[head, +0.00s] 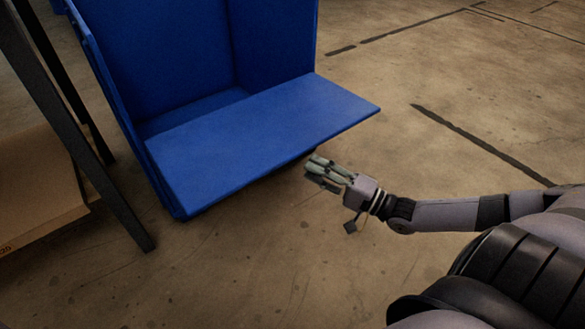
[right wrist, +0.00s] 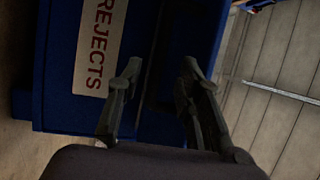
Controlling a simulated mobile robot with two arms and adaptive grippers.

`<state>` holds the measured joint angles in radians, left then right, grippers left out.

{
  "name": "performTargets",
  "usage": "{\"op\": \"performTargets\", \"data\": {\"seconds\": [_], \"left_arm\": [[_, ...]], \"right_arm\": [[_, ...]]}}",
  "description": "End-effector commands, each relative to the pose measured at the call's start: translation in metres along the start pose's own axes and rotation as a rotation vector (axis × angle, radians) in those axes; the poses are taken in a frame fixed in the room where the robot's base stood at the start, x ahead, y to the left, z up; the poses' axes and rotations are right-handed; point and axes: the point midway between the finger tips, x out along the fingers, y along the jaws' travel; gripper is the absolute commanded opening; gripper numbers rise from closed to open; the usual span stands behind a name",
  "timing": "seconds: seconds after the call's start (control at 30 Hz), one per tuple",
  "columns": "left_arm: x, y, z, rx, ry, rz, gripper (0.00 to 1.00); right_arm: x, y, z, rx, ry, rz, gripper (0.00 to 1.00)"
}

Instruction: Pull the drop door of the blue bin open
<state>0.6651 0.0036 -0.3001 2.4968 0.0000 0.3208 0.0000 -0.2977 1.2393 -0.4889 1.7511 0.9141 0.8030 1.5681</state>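The blue bin (head: 165,50) stands at the upper left of the head view, its inside exposed at the front. Its drop door (head: 260,135) is folded down and outward, sticking out from the opening roughly level. My right gripper (head: 312,170) is just off the door's front edge, at its right part, with no clear contact. In the right wrist view the right gripper's fingers (right wrist: 158,75) are apart with nothing seen held between them. A blue panel there carries a white label reading REJECTS (right wrist: 97,45). My left gripper is out of view.
A dark-framed rack (head: 50,90) with a cardboard box (head: 35,190) stands close to the bin's left. The concrete floor (head: 440,60) to the right of the bin is clear, with dark painted lines.

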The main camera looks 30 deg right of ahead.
Motion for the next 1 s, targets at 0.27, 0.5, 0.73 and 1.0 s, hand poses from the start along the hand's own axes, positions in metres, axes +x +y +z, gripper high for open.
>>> {"op": "performTargets", "data": {"seconds": [0.27, 0.5, 0.73, 1.0], "left_arm": [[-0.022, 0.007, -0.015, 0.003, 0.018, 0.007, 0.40], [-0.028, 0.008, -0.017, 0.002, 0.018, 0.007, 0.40], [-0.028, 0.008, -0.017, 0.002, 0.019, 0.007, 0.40], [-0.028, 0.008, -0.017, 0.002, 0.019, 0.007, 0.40]], "right_arm": [[0.050, 0.002, 0.000, -0.001, 0.000, -0.006, 0.33], [0.066, 0.000, 0.000, -0.001, 0.000, -0.001, 0.33], [0.067, -0.001, 0.000, 0.000, 0.000, 0.000, 0.33], [0.066, 0.000, 0.000, 0.000, 0.000, 0.000, 0.18]]}}
